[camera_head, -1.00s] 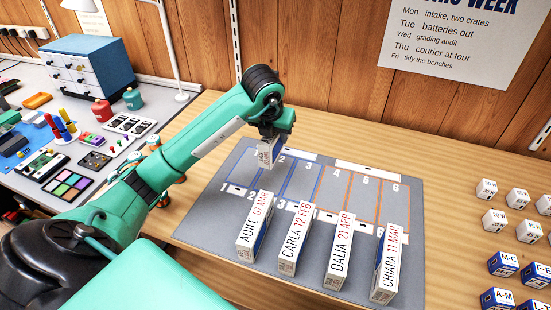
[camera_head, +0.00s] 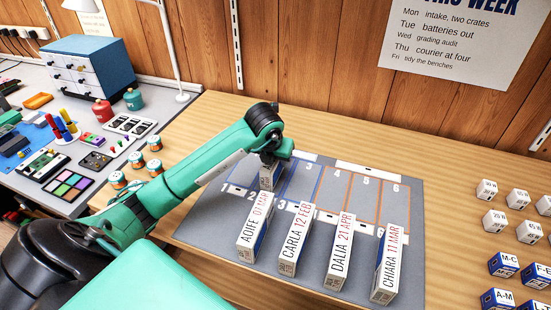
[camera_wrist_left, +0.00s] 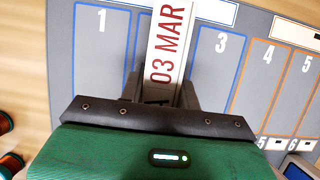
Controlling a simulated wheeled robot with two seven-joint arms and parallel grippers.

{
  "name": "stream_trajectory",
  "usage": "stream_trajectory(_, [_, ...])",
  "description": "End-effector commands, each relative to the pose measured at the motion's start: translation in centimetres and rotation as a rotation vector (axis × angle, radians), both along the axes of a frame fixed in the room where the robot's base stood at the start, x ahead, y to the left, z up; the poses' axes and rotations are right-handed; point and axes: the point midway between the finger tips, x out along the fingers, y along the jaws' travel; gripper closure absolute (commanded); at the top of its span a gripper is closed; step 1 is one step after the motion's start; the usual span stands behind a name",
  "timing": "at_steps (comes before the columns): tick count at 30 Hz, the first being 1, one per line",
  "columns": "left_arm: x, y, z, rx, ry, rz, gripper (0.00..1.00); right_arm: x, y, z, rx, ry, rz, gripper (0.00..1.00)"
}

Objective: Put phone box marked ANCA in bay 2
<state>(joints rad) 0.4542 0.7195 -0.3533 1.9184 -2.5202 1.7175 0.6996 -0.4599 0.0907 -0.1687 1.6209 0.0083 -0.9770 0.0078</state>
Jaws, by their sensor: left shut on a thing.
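My left gripper (camera_head: 272,160) is shut on a white phone box (camera_head: 267,179) and holds it at bay 2 of the grey mat (camera_head: 205,222). In the left wrist view the box (camera_wrist_left: 170,40) shows "03 MAR" in red. Most of its name is hidden by the gripper, so I cannot read it fully. The box lies between bay 1 (camera_wrist_left: 97,50) and bay 3 (camera_wrist_left: 215,65), covering the bay 2 number. Its base is at or very near the mat; I cannot tell if it touches. My right gripper is not in view.
Boxes marked AOIFE (camera_head: 254,228), CARLA (camera_head: 294,238), DALIA (camera_head: 338,250) and CHIARA (camera_head: 385,265) stand along the mat's front. Bays 3 to 6 look empty. Several small cubes (camera_head: 490,189) are at the right.

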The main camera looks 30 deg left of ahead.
Motion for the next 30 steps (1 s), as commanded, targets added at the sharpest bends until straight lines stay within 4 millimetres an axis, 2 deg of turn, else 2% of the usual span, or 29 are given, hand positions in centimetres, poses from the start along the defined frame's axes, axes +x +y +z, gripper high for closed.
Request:
stream_trajectory(3, [0.0, 0.0, -0.2, 0.000, -0.001, 0.000, 0.98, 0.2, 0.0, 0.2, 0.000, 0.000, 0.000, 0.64])
stream_trajectory(4, [0.0, 0.0, -0.2, 0.000, 0.000, 0.000, 0.65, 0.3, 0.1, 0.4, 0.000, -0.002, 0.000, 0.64])
stream_trajectory(7, [0.0, 0.0, -0.2, 0.000, 0.000, 0.000, 0.46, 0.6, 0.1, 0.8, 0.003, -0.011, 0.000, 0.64])
stream_trajectory(20, [0.0, 0.0, 0.3, -0.001, -0.001, 0.000, 0.46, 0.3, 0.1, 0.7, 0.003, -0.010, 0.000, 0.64])
stream_trajectory(24, [-0.9, -0.2, 2.9, 0.001, -0.006, -0.002, 0.46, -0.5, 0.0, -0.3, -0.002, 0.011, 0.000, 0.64])
stream_trajectory(30, [-2.6, -0.7, 7.0, 0.001, -0.006, -0.002, 0.46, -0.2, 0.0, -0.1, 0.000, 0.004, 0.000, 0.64])
